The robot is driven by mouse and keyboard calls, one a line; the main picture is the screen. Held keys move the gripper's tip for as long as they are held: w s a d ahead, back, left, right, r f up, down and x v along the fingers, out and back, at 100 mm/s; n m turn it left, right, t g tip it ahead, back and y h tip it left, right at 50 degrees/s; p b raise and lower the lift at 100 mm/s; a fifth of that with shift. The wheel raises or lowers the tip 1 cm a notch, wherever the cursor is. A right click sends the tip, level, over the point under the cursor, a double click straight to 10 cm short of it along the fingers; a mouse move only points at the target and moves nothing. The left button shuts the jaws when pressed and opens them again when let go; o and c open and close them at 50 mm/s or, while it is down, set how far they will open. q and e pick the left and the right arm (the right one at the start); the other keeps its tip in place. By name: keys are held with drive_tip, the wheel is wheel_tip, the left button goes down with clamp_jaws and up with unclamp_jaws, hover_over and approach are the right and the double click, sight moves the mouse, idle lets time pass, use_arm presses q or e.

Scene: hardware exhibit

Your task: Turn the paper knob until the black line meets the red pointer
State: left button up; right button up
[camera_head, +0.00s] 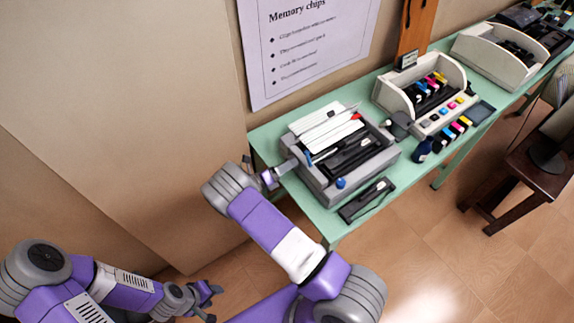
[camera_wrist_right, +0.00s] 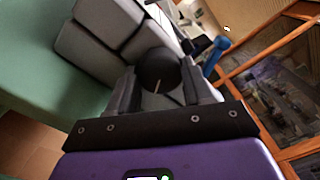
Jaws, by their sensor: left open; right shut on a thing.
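The grey printer-like device (camera_head: 330,188) stands on the green table, with white paper and a black carriage on top. My right gripper (camera_head: 279,172) is at the device's left side. In the right wrist view a dark round knob (camera_wrist_right: 157,70) sits between the two fingers of my right gripper (camera_wrist_right: 160,90), which is shut on it. A short pale line shows on the knob's face. A small red part (camera_head: 355,117) shows on top of the device; I cannot tell if it is the pointer. No black line can be made out. My left gripper (camera_head: 210,301) is open and empty, low at the left, away from the table.
The green table (camera_head: 310,212) carries a black cartridge-like part (camera_head: 366,201) in front of the device. A beige printer (camera_head: 386,92) with coloured cartridges stands to the right. A poster (camera_head: 305,45) hangs on the wall behind. A dark wooden stool (camera_head: 527,172) is at the right.

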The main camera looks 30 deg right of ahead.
drive_tip(key=o, duration=1)
drive_tip(key=shift+o, duration=0.2)
drive_tip(key=a, duration=0.7)
drive_tip(key=shift+s+a, duration=0.25)
drive_tip(key=shift+a, duration=0.1)
drive_tip(key=shift+f, duration=0.1)
